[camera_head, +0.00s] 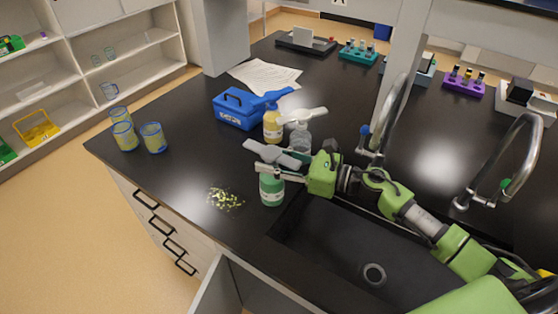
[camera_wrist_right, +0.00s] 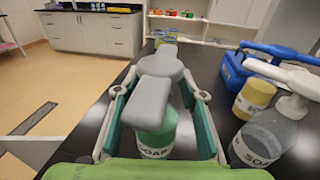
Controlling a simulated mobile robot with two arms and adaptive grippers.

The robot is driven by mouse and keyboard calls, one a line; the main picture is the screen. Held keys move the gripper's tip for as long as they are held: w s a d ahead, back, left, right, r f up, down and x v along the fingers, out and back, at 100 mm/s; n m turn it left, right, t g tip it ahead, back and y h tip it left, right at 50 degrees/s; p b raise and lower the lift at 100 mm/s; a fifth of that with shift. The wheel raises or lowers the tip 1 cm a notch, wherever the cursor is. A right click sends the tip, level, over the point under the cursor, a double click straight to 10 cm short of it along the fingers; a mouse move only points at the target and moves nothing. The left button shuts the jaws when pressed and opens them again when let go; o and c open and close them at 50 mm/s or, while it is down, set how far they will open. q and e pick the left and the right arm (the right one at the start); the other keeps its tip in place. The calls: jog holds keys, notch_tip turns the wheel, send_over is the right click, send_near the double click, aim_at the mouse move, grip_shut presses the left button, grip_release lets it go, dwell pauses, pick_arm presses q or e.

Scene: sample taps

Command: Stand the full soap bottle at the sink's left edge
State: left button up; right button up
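A green soap bottle (camera_head: 271,188) with a grey pump top stands upright on the black counter, just left of the sink (camera_head: 345,235). In the right wrist view the bottle (camera_wrist_right: 155,143) is between my right gripper's fingers, with gaps seen on both sides. My right gripper (camera_head: 280,172) is open around the bottle's upper part, below the pump head. A clear, empty-looking soap bottle (camera_head: 300,139) with a white pump stands behind it. A yellow-filled bottle (camera_head: 272,125) stands farther back. My left gripper is not in view.
A blue toolbox (camera_head: 238,108) stands behind the bottles. Yellow-green crumbs (camera_head: 225,199) lie left of the green bottle. Several glasses (camera_head: 153,137) stand at the counter's left edge. Two taps (camera_head: 392,110) rise behind the sink. The counter's left middle is clear.

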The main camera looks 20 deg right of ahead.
jog(key=shift+d+r, duration=0.1)
jog(key=b+v, duration=0.4)
jog(key=v, duration=0.8)
jog(key=shift+b, duration=0.3)
